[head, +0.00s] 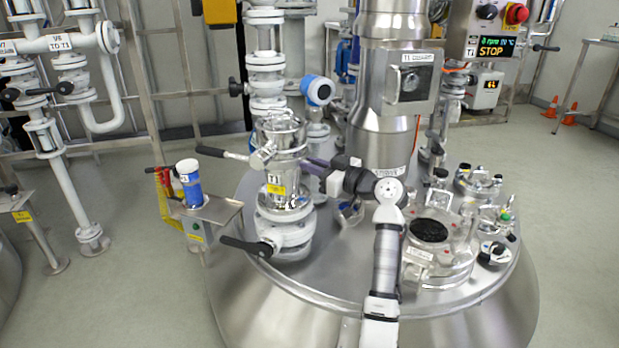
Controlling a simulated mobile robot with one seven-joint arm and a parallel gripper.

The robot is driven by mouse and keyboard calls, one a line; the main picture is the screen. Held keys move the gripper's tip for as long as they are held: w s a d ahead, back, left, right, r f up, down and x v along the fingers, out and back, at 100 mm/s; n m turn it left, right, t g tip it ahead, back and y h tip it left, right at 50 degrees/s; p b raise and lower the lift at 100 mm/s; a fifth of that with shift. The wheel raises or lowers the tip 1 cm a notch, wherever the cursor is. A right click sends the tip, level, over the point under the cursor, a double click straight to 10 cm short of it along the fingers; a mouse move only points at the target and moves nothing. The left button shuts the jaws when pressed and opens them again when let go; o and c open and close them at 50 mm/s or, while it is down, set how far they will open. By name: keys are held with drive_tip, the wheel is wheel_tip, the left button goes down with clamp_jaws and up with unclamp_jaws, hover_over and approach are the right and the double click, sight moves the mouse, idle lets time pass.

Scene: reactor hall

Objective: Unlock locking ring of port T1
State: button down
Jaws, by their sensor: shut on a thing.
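Port T1 (277,190) is a shiny steel fitting with a "T1" label and a yellow tag, standing upright on a white valve body on the vessel lid. Its locking ring (291,160) is the steel band around the port's upper part. My gripper (312,165) comes in from the right and is shut at the right side of the ring. The exact part between the fingers is too small to make out. A black-gripped lever (222,153) sticks out to the left at ring height.
A lower black valve handle (246,246) points left below the port. A small stand (220,211) holds a blue container (190,184) to the left. The open manway (430,231) and a control panel showing STOP (496,47) lie to the right. The steel column (384,130) rises behind my arm.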

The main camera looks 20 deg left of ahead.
drive_tip(key=shift+w+f+n+g, duration=0.1)
drive_tip(key=shift+w+n+g, duration=0.15)
drive_tip(key=shift+g, duration=0.25)
drive_tip(key=shift+d, duration=0.1)
drive_tip(key=c, duration=1.4)
unclamp_jaws()
drive_tip(key=shift+c, duration=0.2)
drive_tip(key=v, duration=1.3)
drive_tip(key=shift+d+f+p, duration=0.2)
drive_tip(key=shift+d+p, duration=0.15)
drive_tip(key=shift+s+d, duration=0.1)
drive_tip(key=shift+d, duration=0.05)
